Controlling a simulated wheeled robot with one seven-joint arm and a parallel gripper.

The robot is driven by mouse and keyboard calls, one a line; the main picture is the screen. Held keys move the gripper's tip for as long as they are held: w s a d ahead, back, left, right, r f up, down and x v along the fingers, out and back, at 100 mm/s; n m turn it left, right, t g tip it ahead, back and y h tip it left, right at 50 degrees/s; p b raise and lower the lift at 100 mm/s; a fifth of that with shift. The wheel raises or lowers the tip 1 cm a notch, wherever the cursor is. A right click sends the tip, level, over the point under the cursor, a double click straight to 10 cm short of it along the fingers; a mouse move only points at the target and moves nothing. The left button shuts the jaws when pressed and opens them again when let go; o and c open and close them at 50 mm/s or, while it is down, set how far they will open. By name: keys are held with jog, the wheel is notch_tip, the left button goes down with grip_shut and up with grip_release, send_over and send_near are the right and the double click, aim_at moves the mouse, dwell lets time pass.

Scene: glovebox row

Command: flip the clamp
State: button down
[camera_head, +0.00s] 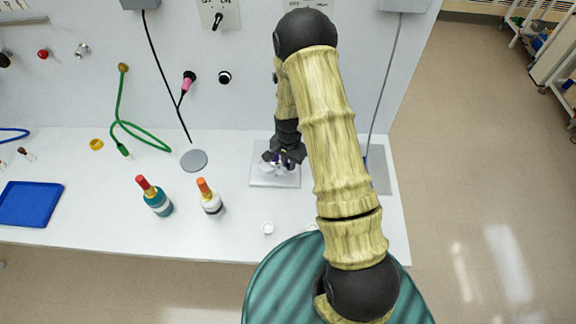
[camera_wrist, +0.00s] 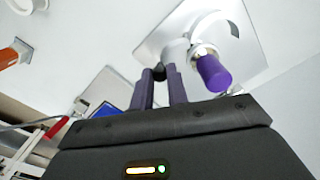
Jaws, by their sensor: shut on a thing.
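The clamp is a small metal fixture with a rounded purple handle (camera_wrist: 213,73) on a pale square plate (camera_head: 262,181). In the wrist view the plate (camera_wrist: 160,42) fills the upper middle, and the purple handle sticks out beside my fingers. My gripper (camera_head: 283,157) is over the plate in the head view, where it hides most of the clamp. In the wrist view my gripper (camera_wrist: 165,72) has its two fingers close together at the clamp's grey metal part, left of the purple handle. It is shut on the clamp; the exact contact is hard to see.
A white bottle with an orange cap (camera_head: 209,198) and a teal bottle with a red cap (camera_head: 155,197) stand left of the plate. A grey disc (camera_head: 194,160), a small white cup (camera_head: 267,228) and a blue tray (camera_head: 30,203) are also on the bench. A black cable (camera_head: 165,80) hangs on the wall.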

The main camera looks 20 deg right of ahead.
jog(key=n, duration=0.1)
jog(key=w+n+b, duration=0.1)
jog(key=n+b, duration=0.1)
jog(key=shift+w+d+f+n, duration=0.1)
jog(key=shift+w+d+n, duration=0.15)
jog(key=shift+w+n, duration=0.1)
jog(key=shift+w+n+b, duration=0.35)
jog(key=shift+w+n, duration=0.1)
jog(key=shift+n, duration=0.65)
jog(key=shift+w+n+b, duration=0.35)
jog(key=shift+w+n, duration=0.05)
jog(key=shift+n, duration=0.65)
jog(key=c, duration=1.4)
grip_release()
jog(key=shift+o, duration=0.2)
jog(key=shift+s+a, duration=0.1)
